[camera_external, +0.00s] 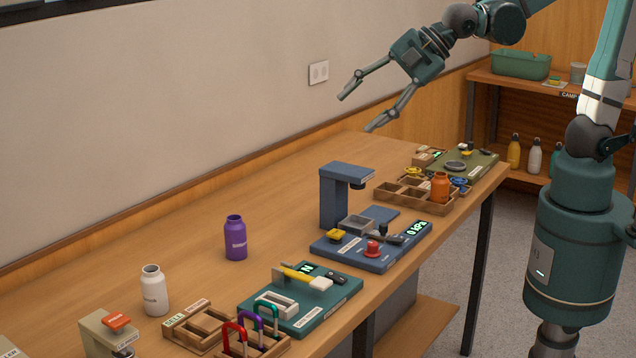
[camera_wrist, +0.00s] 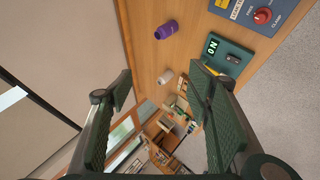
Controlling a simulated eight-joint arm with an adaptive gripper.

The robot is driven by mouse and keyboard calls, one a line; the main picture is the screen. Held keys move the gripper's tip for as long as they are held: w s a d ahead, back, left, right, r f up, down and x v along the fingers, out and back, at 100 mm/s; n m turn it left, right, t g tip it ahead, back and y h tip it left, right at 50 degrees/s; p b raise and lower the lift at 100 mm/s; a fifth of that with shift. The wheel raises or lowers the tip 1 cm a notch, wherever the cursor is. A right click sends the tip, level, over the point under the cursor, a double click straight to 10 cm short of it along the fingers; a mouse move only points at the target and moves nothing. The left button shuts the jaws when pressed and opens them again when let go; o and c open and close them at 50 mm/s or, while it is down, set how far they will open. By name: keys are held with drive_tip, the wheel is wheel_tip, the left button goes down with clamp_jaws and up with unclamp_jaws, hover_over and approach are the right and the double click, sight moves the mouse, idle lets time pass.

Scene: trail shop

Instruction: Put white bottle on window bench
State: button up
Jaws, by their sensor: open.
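A white bottle (camera_external: 154,290) with an open top stands upright on the wooden workbench (camera_external: 290,185) at the lower left. In the wrist view a small white shape (camera_wrist: 166,77), likely this bottle, lies between my fingers in the picture, far below them. My gripper (camera_external: 358,112) is open and empty, high above the bench's far part and well away from the bottle. Its two fingers (camera_wrist: 160,72) frame the wrist view. A window (camera_wrist: 120,133) shows in the wrist view's lower part; I cannot clearly make out a bench there.
A purple bottle (camera_external: 235,238) stands behind the white one. A teal board (camera_external: 301,300), carabiner rack (camera_external: 254,343), blue press (camera_external: 345,190) and orange bottle (camera_external: 440,187) occupy the bench. Another white bottle (camera_external: 534,157) stands on the right shelf. The bench's wall side is mostly clear.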

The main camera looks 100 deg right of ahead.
drive_tip(key=w+a+f+n+t+b, duration=0.1)
drive_tip(key=w+a+f+n, duration=0.2)
drive_tip(key=w, duration=0.5)
drive_tip(key=w+a+f+n+t+b, duration=0.1)
drive_tip(key=w+f+n, duration=0.2)
drive_tip(key=w+n, duration=0.45)
drive_tip(key=w+a+f+n+t+b, duration=0.1)
drive_tip(key=w+a+f+n, duration=0.2)
drive_tip(key=w, duration=0.7)
drive_tip(key=n+t+y+b, duration=0.1)
drive_tip(key=n+t+b, duration=0.15)
drive_tip(key=n, duration=0.85)
approach(157, 268)
drive_tip(key=w, duration=0.3)
drive_tip(key=shift+w+f+g, duration=0.25)
drive_tip(key=shift+w+f, duration=0.05)
drive_tip(key=shift+x, duration=1.3)
